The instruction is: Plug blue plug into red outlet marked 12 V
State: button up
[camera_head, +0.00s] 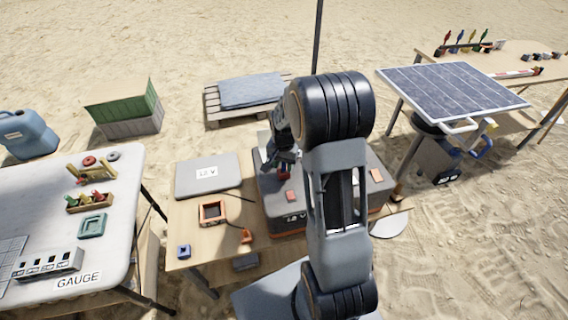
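My gripper (281,163) is above the left part of a dark grey box on the small wooden table, pointing down. Small blue and red bits show at its fingertips, but they are too small to tell whether a plug is held. A red outlet (290,196) sits on top of the grey box (272,212), just below and to the right of the gripper. A 12 V label (296,218) is on the box's front face. A small blue block (183,251) lies at the table's front left; I cannot tell whether it is a plug. My arm hides the middle of the box.
A GAUGE table (120,230) stands at left, a solar panel (450,95) at right.

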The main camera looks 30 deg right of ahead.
notch_tip(320, 180, up, 11)
jog(key=shift+r, duration=0.1)
jog(key=s+a+r+n+t, duration=0.1)
jog(key=s+a+n, duration=0.3)
jog(key=s, duration=0.4)
jog(key=s+a+r+n+t, duration=0.2)
jog(key=s+a+n, duration=0.3)
jog(key=s, duration=0.3)
jog(key=shift+a+r, duration=0.3)
jog(key=shift+r, duration=0.3)
jog(key=shift+s, duration=0.1)
jog(key=shift+d+r+t+p, duration=0.1)
jog(key=shift+r+t+p, duration=0.2)
jog(key=shift+r+p, duration=0.65)
